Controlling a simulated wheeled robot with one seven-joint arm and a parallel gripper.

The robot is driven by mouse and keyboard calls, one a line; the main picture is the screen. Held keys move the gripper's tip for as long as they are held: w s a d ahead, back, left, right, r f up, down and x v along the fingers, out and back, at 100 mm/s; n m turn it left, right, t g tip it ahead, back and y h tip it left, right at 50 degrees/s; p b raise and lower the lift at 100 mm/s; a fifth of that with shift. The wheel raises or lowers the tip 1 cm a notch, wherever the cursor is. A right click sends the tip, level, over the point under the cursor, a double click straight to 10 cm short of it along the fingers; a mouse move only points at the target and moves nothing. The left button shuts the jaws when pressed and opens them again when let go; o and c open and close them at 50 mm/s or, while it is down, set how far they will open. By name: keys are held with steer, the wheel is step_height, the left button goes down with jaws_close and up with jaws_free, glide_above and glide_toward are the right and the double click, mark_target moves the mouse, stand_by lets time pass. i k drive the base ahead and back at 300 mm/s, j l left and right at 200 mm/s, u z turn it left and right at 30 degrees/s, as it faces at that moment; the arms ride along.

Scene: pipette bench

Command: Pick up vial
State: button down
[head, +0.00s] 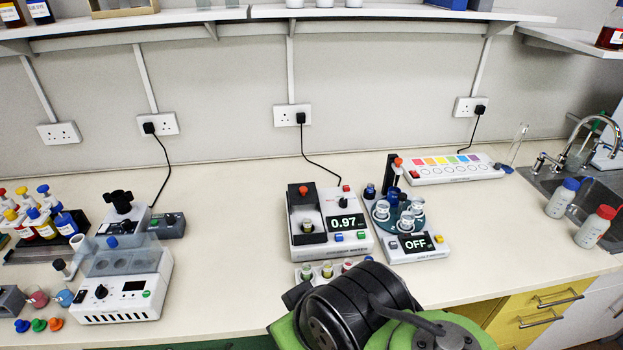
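My black and green arm covers the right and front of the rack. The fingers of my gripper do not show, so I cannot tell where they are relative to the vials. A dark blue-capped vial (370,190) stands at the instrument reading OFF (414,244).
A white block device (123,290) with a clear lid stands at left, near a rack of colour-capped bottles (42,222). A strip with coloured squares (450,168) lies at the back right. The bench between the left device and middle instrument is clear.

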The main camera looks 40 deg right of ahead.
mark_target(306, 221)
steer(key=z, duration=0.9)
